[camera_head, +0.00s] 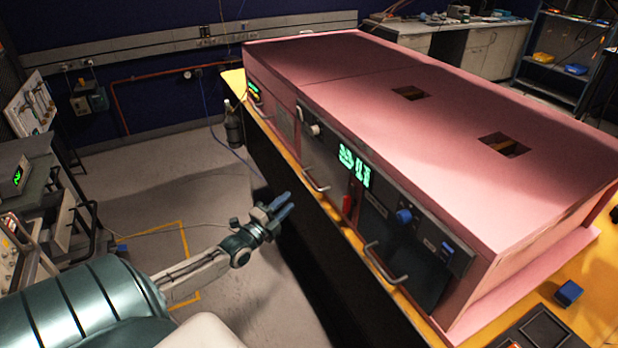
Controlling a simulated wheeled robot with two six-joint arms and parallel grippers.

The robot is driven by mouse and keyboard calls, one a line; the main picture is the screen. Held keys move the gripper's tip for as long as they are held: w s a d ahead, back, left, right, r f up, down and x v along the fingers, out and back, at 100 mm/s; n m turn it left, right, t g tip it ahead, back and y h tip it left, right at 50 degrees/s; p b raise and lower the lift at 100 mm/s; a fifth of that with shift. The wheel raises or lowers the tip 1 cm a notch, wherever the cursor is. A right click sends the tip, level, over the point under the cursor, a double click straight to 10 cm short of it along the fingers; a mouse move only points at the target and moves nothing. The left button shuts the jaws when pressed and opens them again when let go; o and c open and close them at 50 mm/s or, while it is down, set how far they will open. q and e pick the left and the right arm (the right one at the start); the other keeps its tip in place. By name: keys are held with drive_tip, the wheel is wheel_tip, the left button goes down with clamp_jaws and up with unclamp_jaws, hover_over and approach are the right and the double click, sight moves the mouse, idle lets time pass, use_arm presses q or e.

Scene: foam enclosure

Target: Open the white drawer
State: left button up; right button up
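A long pink foam enclosure (420,95) stands on the table, with several dark front panels. One front panel (322,165) in the middle has a bar handle (315,181) low on it. A second, darker front panel (400,243) to the right has a larger bar handle (385,265). Both look closed. No front reads clearly as white in this light, so I cannot tell which is the white drawer. My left gripper (289,202) is in front of the enclosure, left of the middle handle and apart from it. Its two blue fingers are parted and empty. My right gripper is out of view.
A green display (354,165), a red part (347,205) and a blue knob (404,216) sit on the enclosure front. A yellow table edge (408,305) runs below it. A dark bottle (233,128) hangs at the far end. Open floor (190,170) lies left of the table.

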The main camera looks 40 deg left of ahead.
sight(309, 178)
use_arm(q)
drive_tip(key=shift+w+r+b, duration=0.45)
drive_tip(key=shift+w, duration=1.35)
drive_tip(key=shift+w+r+b, duration=0.4)
drive_tip(key=shift+w+b, duration=0.1)
drive_tip(key=shift+w, duration=1.3)
drive_tip(key=shift+w+r+b, duration=0.45)
drive_tip(key=shift+w, duration=1.35)
drive_tip(key=shift+c, duration=0.2)
clamp_jaws()
